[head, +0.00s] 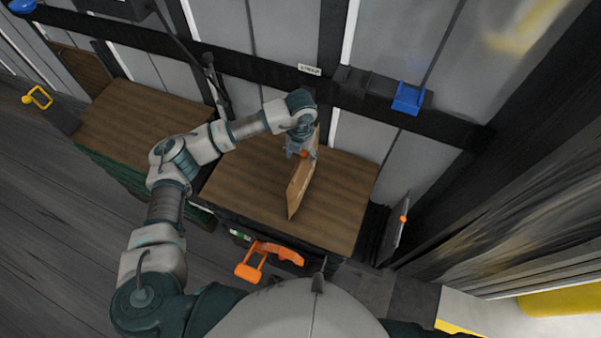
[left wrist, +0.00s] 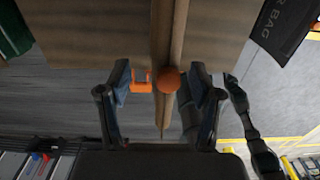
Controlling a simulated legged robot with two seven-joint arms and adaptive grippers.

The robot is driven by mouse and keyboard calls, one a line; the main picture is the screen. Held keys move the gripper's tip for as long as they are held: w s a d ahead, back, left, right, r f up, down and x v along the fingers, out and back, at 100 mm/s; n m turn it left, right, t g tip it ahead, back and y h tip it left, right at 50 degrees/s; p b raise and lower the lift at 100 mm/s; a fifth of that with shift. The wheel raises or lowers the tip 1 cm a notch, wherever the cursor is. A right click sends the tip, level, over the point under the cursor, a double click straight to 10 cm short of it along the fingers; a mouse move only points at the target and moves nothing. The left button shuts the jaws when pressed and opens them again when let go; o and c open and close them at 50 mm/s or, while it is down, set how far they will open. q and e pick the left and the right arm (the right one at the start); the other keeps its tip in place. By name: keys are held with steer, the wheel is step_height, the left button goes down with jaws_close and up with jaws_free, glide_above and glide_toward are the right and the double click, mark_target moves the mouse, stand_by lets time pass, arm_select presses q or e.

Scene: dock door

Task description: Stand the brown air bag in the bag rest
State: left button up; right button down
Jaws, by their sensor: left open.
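The brown air bag (head: 301,186) stands on edge as a thin tan panel on a wooden-topped box. It has an orange round cap, seen in the left wrist view on the bag's edge. My left gripper (head: 301,152) is at the bag's far upper end. In the left wrist view the bag (left wrist: 165,35) runs between the two open fingers of that gripper (left wrist: 163,105), with gaps on both sides. A dark holder (head: 372,232) at the box's right side may be the bag rest. A black panel with letters ending "R BAG" (left wrist: 287,25) shows in the left wrist view. My right gripper is out of view.
The box's wooden top (head: 240,185) is otherwise bare. An orange handled tool (head: 262,260) is at its near side. A second wooden-topped box (head: 135,120) stands left. A grey upright panel with an orange spot (head: 397,228) is right. A ribbed wall with a black rail is behind.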

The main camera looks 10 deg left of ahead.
arm_select(q)
steer(key=f, duration=0.3)
steer(key=d+f, duration=0.1)
steer(key=shift+w+d+f+p, duration=0.1)
steer(key=shift+w+f+p, duration=0.15)
steer(key=shift+w+p, duration=0.1)
steer(key=shift+d+f, duration=0.1)
steer(key=shift+d, duration=0.05)
steer(key=shift+a, duration=0.65)
jaws_close()
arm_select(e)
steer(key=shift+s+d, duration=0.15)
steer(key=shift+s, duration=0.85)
